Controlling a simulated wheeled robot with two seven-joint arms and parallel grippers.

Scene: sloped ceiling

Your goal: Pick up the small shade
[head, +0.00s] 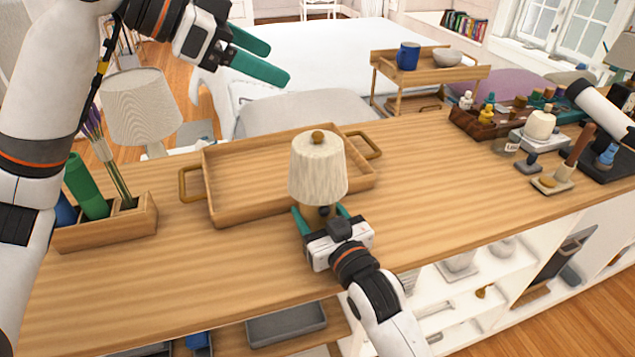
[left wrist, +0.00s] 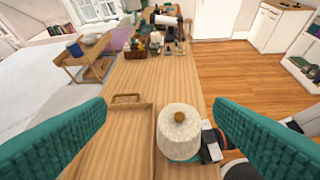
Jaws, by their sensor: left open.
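The small shade (head: 317,168) is cream, ribbed and drum-like with a wooden knob on top. It sits upright on a small wooden lamp base (head: 316,217) at the tray's front edge. In the left wrist view the shade (left wrist: 180,135) shows from above, low and right of centre between the fingers. My left gripper (head: 277,64) is open and empty, high above and behind the shade, its teal fingers apart. My right gripper (head: 321,218) has its teal fingers on both sides of the lamp base, below the shade. The shade partly hides the base.
A wooden tray (head: 240,198) with handles lies behind the shade. A larger lamp (head: 143,105) and a wooden holder (head: 110,228) stand left. A dark organizer (head: 482,124) and small items fill the counter's right end. The counter (head: 430,190) between is clear.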

